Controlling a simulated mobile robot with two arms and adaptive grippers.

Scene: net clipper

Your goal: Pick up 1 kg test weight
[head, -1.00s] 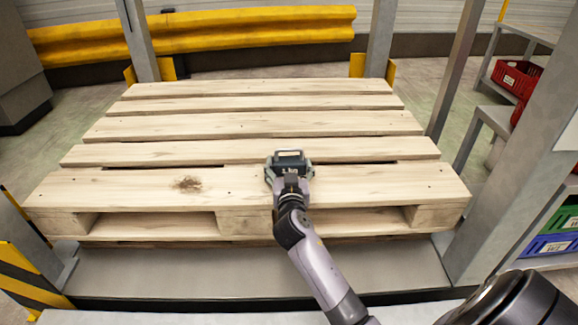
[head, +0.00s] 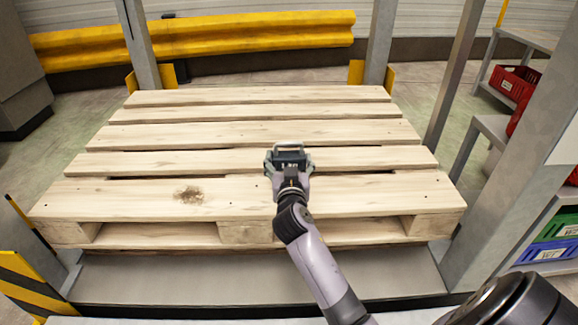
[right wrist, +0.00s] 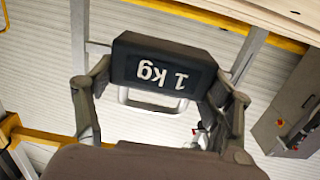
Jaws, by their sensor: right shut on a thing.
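The 1 kg test weight (head: 289,157) is a dark block with a light handle on top, over the front part of the wooden pallet (head: 130,200) in the head view. My right gripper (head: 288,166) is shut on it, with a finger on each side. In the right wrist view the weight (right wrist: 163,68) sits between the two fingers (right wrist: 160,100), its "1 kg" label upside down and its handle showing at the label's edge. My left gripper is not in view.
A yellow barrier (head: 230,35) runs behind the pallet. Grey posts (head: 455,75) stand around it. At right, shelves hold red crates (head: 514,82), a green crate (head: 560,227) and a blue crate (head: 545,253). The pallet top is otherwise bare.

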